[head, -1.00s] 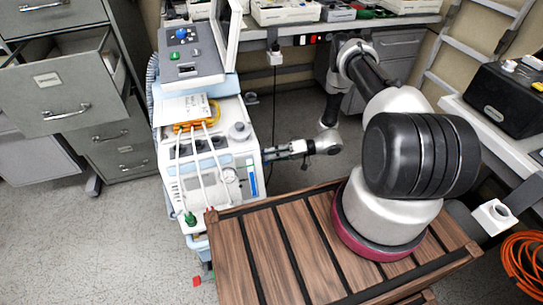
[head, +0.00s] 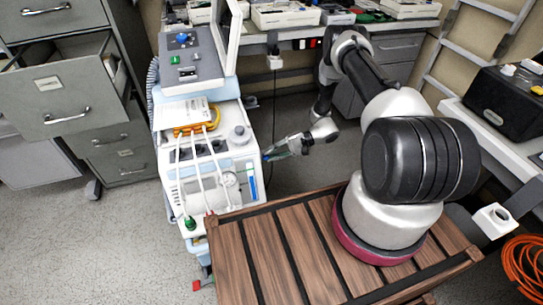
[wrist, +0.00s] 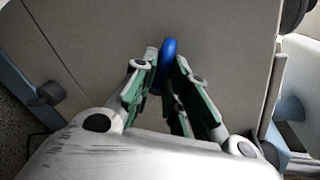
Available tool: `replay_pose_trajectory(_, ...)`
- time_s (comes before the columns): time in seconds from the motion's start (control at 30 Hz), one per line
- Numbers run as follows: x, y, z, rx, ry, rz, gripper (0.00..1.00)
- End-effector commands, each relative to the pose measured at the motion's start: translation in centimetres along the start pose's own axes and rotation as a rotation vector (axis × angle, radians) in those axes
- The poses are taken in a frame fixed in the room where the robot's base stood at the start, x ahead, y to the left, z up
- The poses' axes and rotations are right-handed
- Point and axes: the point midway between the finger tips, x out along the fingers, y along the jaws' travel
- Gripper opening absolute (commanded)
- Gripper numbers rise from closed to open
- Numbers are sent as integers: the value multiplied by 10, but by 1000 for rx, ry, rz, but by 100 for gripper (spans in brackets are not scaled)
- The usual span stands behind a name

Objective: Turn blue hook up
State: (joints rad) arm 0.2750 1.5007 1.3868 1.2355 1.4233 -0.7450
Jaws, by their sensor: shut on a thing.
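The blue hook (wrist: 167,52) shows in the wrist view as a rounded blue loop standing out from a grey panel. My gripper (wrist: 165,70) has its green-padded fingers on either side of the hook, shut on it. The hook's lower part is hidden between the fingers. In the head view my gripper (head: 270,154) is at the right side of the white medical machine (head: 217,192), and the hook cannot be made out there.
A wooden slatted platform (head: 290,240) lies in front, below my arm. A filing cabinet (head: 50,85) with an open drawer stands at the left. A workbench (head: 395,22) runs along the back. Floor to the left is clear.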

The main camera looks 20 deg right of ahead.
Motion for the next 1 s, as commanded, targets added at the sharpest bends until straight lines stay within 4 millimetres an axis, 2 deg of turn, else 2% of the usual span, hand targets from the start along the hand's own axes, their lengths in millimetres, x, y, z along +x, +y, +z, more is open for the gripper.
replay_pose_trajectory(0.6,-2,-11,-7,565,-111,66,0)
replay_pose_trajectory(1.0,-2,-15,-12,855,-170,99,0)
